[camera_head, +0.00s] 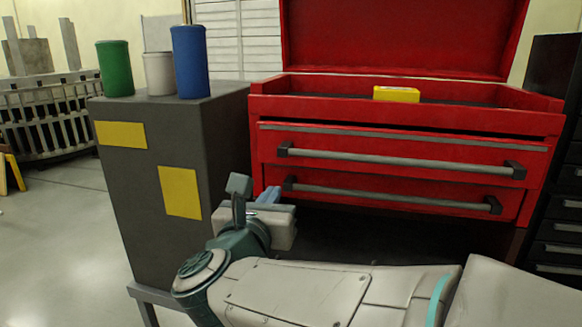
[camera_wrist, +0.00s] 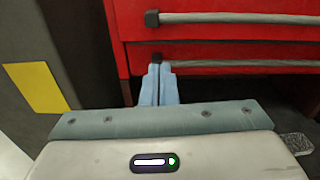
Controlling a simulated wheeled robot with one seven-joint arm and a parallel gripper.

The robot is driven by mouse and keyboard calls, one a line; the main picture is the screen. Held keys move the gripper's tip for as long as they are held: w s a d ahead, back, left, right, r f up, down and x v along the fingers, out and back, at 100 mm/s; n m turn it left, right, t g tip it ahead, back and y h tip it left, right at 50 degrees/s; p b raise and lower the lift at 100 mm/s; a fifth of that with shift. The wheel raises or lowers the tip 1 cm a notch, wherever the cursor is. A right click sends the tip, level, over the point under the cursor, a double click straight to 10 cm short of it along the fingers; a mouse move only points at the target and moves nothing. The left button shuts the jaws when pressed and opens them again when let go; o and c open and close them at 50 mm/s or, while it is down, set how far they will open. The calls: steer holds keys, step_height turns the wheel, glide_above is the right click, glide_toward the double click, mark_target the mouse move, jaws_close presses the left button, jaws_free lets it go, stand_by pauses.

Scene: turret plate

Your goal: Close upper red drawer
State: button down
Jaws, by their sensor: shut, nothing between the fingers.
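The red tool chest's upper drawer (camera_head: 400,148) has a long grey bar handle with dark end mounts. A dark gap shows above its front, and it seems to stand slightly forward. The lower red drawer (camera_head: 400,196) lies below with a similar bar. In the wrist view the upper drawer (camera_wrist: 220,32) is at the top and the lower drawer (camera_wrist: 230,52) beneath it. My gripper (camera_head: 268,194) is left of the lower drawer in the head view. Its pale blue fingers (camera_wrist: 159,84) are together and empty, tips near the lower handle's left end; contact cannot be told.
A dark grey cabinet (camera_head: 150,190) stands close left of my gripper, with green (camera_head: 115,68), white (camera_head: 158,73) and blue (camera_head: 190,62) cylinders on top. A yellow box (camera_head: 396,94) sits in the chest's open top. Black drawers (camera_head: 560,230) stand at the right.

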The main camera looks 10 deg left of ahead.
steer(key=p, duration=0.4)
glide_toward(296, 160)
steer(key=shift+m+h, duration=0.3)
steer(key=shift+m, duration=0.1)
steer(key=w, duration=0.6)
steer(key=shift+w+a+f, duration=0.2)
steer(key=shift+w, duration=0.25)
steer(key=shift+f, duration=0.1)
steer(key=w+b, duration=0.2)
steer(key=w, duration=0.2)
steer(key=shift+w+d+f+b, duration=0.1)
steer(key=shift+w+b, duration=0.1)
steer(key=shift+b, duration=0.1)
steer(key=shift+r, duration=0.4)
steer(key=shift+d, duration=0.1)
